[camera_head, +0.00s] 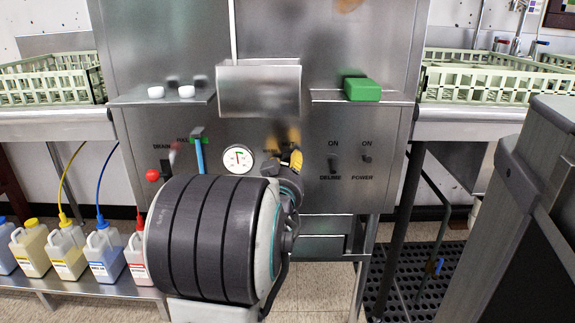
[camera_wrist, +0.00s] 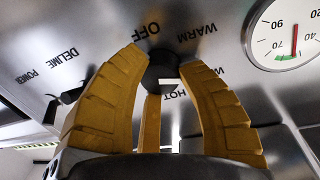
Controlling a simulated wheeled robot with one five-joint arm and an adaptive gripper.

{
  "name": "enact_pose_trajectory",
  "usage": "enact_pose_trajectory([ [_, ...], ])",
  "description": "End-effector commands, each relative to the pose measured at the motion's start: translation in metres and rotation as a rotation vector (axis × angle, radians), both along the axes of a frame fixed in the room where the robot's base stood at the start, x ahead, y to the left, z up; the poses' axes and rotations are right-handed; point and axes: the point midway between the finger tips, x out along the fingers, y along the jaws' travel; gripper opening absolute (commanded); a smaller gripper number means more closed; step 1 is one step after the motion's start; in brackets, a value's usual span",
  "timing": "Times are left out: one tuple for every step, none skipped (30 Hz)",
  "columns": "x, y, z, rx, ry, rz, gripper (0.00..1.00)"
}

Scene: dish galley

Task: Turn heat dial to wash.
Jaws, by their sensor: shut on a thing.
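The heat dial (camera_wrist: 160,72) is a small black knob on the steel panel, seen in the wrist view between my yellow fingers. My gripper (camera_wrist: 162,78) is shut on it, with fingers on its left and right and a third behind. A white mark shows on the knob's lower side in the picture, toward the HOT label. OFF and WARM are printed above it. A label starting with W at right is mostly hidden by a finger. In the head view my gripper (camera_head: 290,162) is at the panel right of the gauge, and my arm hides most of the dial.
A round gauge (camera_head: 238,159) is left of the dial. DELIME (camera_head: 333,162) and POWER (camera_head: 366,158) switches are to the right. A green block (camera_head: 362,89) lies on the right ledge.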

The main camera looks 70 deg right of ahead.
Motion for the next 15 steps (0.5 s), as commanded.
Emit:
enact_pose_trajectory([
  [0.0003,0.0,0.0011,-0.003,-0.001,0.001,0.15],
  [0.0003,0.0,0.0012,-0.003,-0.001,0.001,0.12],
  [0.0003,-0.0001,0.0013,-0.003,-0.001,0.001,0.09],
  [0.0003,-0.0001,0.0013,-0.003,-0.001,0.001,0.06],
  [0.0004,-0.0001,0.0015,-0.004,-0.001,0.0,0.04],
  [0.0003,-0.0001,0.0016,-0.004,-0.001,0.0,0.03],
  [0.0003,-0.0001,0.0017,-0.003,-0.004,0.0,0.02],
  [0.0004,-0.0002,0.002,-0.001,-0.01,0.001,0.02],
  [0.0004,-0.0002,0.0022,0.003,-0.026,0.001,0.02],
  [0.0005,-0.0003,0.0025,0.009,-0.043,0.001,0.02],
  [0.0005,-0.0003,0.0026,0.015,-0.063,0.0,0.02],
  [0.0004,-0.0003,0.0027,0.025,-0.093,0.0,0.02],
  [0.0005,-0.0004,0.003,0.031,-0.115,0.001,0.02],
  [0.0006,-0.0004,0.0032,0.038,-0.136,0.0,0.02],
  [0.0007,-0.0004,0.0034,0.047,-0.162,0.0,0.02],
])
